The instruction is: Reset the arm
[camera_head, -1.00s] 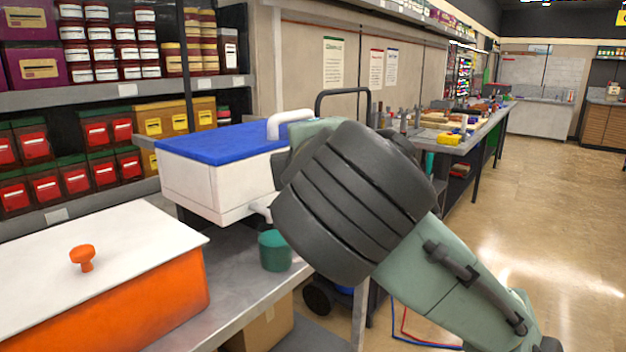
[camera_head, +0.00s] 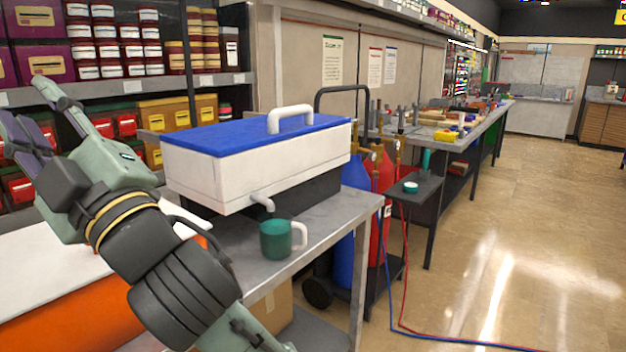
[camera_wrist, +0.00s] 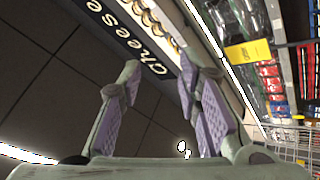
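My gripper (camera_head: 30,130) is at the left in the head view, raised above the orange box and in front of the shelves. In the wrist view my gripper (camera_wrist: 160,95) shows its two fingers with purple pads standing apart, with nothing between them. The wrist camera faces up toward the dark ceiling and a hanging sign (camera_wrist: 130,35). My arm's dark wrist joints run from the bottom of the head view up to the left.
A white box with a blue lid (camera_head: 255,165) stands on the metal bench (camera_head: 330,215), with a green mug (camera_head: 275,240) beside it. An orange box with a white top (camera_head: 70,310) is partly behind my arm. Red (camera_head: 382,185) and blue (camera_head: 356,175) cylinders stand beyond.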

